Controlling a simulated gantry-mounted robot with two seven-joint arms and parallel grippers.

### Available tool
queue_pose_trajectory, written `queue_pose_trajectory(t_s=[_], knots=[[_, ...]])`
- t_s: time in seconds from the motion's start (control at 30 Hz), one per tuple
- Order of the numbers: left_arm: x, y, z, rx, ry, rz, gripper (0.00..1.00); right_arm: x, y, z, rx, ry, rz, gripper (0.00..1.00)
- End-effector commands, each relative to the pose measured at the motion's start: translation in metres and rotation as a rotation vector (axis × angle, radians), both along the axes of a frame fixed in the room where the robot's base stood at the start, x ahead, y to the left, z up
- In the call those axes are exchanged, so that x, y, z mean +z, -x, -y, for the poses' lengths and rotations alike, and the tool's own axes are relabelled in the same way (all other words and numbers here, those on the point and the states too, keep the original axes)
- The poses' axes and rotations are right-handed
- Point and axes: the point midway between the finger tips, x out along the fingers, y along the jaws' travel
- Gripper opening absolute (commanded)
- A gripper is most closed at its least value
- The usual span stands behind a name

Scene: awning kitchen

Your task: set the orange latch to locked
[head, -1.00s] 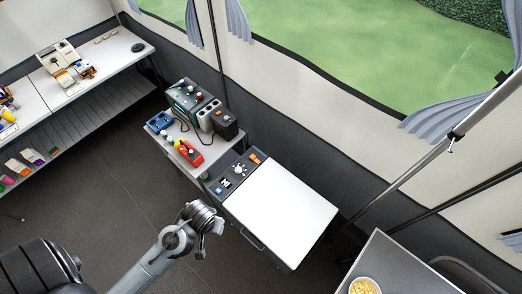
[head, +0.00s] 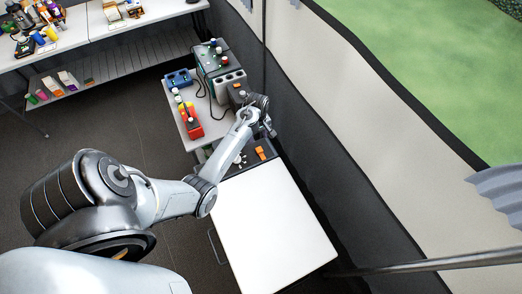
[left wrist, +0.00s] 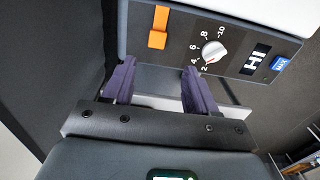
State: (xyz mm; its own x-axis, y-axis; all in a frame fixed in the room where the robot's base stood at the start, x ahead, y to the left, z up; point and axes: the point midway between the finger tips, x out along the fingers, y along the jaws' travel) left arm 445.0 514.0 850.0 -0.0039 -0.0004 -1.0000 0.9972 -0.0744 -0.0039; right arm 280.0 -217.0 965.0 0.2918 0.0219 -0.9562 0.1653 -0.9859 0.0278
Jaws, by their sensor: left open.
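The orange latch (left wrist: 158,28) sits on the dark control panel (left wrist: 225,25) in the left wrist view. The latch also shows in the head view (head: 263,153) on the panel strip behind the white lid. My left gripper (left wrist: 160,70) is open and empty. Its two dark purple fingers point at the panel edge just short of the latch, with the latch roughly between them sideways. In the head view my left gripper (head: 271,131) is over the panel's far right corner. My right gripper is not seen.
A white numbered knob (left wrist: 213,51), a HI display and a blue MAX button (left wrist: 279,63) are beside the latch. The white lid (head: 265,225) spans the unit. A side table (head: 187,138) with red, blue and dark devices stands close behind. The tent wall is at right.

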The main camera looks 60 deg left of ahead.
Motion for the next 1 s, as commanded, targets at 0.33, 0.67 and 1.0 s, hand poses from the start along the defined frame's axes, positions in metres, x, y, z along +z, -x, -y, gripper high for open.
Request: queue_pose_trajectory(t_s=[0.33, 0.67, 1.0], knots=[[-0.049, -0.001, 0.001, -0.001, 0.001, 0.0, 0.57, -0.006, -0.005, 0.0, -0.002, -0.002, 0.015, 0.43], [-0.093, -0.001, 0.001, -0.002, 0.0, 0.001, 0.57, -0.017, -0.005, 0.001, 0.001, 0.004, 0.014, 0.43], [-0.102, -0.001, 0.001, -0.002, -0.001, 0.003, 0.57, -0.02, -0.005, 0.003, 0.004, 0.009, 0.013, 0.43]])
